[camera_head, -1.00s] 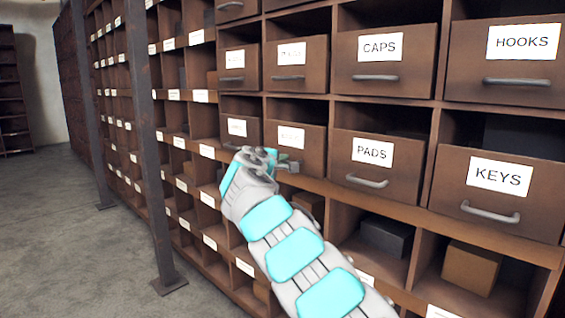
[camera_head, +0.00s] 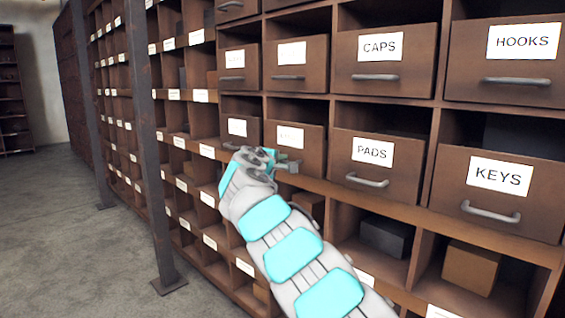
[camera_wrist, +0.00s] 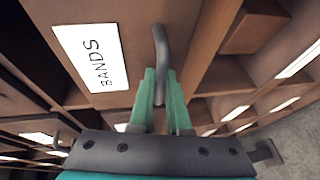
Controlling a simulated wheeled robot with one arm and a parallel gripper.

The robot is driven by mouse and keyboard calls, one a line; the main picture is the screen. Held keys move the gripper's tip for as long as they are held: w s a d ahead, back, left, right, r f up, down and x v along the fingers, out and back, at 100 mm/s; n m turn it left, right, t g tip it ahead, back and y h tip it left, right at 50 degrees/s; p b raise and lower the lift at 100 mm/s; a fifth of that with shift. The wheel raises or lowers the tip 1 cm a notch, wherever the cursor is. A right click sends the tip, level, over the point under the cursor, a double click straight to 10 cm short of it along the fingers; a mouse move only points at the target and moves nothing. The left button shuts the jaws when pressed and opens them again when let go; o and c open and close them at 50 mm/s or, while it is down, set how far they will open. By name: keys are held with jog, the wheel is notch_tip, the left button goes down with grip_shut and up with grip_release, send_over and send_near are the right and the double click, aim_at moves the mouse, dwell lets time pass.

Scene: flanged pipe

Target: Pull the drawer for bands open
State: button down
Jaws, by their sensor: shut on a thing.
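The bands drawer (camera_wrist: 118,20) is a brown wooden drawer front with a white label reading BANDS (camera_wrist: 92,58) in the wrist view. Its grey bar handle (camera_wrist: 160,42) passes between the two green fingers of my gripper (camera_wrist: 160,82), which is shut on it. In the head view the drawer (camera_head: 312,150) is in the lower row of drawers, left of PADS. My gripper (camera_head: 284,162) is in front of its lower part there and hides most of the handle. The drawer's label is washed out in that view.
The PADS drawer (camera_head: 375,170) and KEYS drawer (camera_head: 498,195) are to the right, with CAPS (camera_head: 388,55) and HOOKS (camera_head: 520,65) above. Open compartments below hold boxes. A dark steel post (camera_head: 147,140) stands left, with open floor (camera_head: 65,235) beyond.

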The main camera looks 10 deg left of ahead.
jog(key=s+a, duration=1.4)
jog(key=s, duration=0.4)
jog(key=shift+s+a+b, duration=0.25)
jog(key=shift+s+b, duration=0.05)
jog(key=shift+b, duration=0.15)
jog(key=c, duration=1.2)
grip_release()
jog(key=shift+o, duration=0.2)
jog(key=v, duration=0.7)
jog(key=shift+s, duration=0.4)
jog(key=shift+a+r, duration=0.1)
